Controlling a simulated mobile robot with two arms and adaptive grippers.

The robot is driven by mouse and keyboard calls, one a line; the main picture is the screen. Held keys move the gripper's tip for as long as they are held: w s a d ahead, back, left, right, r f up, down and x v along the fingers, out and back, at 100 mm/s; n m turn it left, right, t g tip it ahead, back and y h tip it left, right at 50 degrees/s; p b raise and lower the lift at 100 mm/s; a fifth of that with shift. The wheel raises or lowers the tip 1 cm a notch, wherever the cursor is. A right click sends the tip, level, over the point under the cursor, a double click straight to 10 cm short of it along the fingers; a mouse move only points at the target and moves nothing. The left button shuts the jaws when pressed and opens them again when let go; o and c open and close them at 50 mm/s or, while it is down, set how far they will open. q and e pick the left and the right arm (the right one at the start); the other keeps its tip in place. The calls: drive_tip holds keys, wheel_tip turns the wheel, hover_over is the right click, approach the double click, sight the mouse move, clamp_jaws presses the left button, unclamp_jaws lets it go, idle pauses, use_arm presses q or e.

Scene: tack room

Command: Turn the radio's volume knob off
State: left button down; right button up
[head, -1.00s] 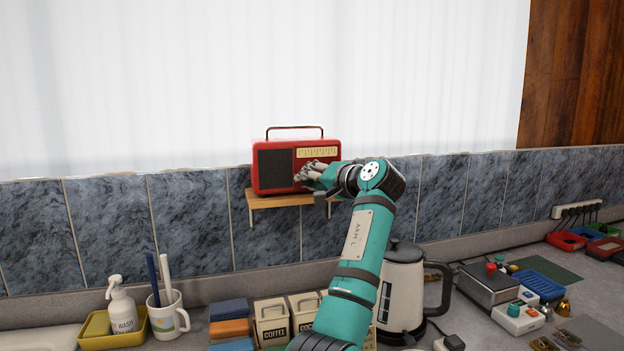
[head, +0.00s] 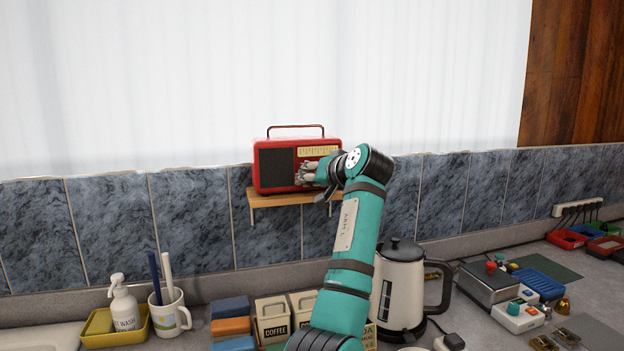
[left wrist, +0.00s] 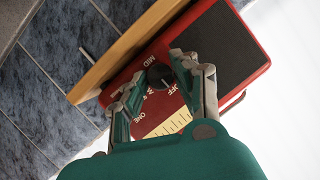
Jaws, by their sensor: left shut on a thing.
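The red radio (head: 272,143) stands on a small wooden shelf (head: 285,199) against the tiled wall, with a dark speaker grille at left and a pale dial at right. My left gripper (head: 305,174) is at the lower right of its front and hides the knob in the head view. In the left wrist view the dark round knob (left wrist: 160,76) sits between the fingertips of my left gripper (left wrist: 155,79), which is shut on it. Printed letters including "OFF" and "MID" show around the knob. Its exact pointer setting is hard to read. My right gripper is not in view.
Below on the counter are a soap bottle (head: 124,309), a mug (head: 168,318), coffee tins (head: 272,321) and a kettle (head: 399,289) close to my left arm. Small devices and trays fill the right side. The shelf edge runs close beneath my gripper.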

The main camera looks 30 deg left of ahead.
use_arm(q)
drive_tip(key=shift+f, duration=0.15)
drive_tip(key=c, duration=1)
unclamp_jaws()
drive_tip(key=v, duration=1.2)
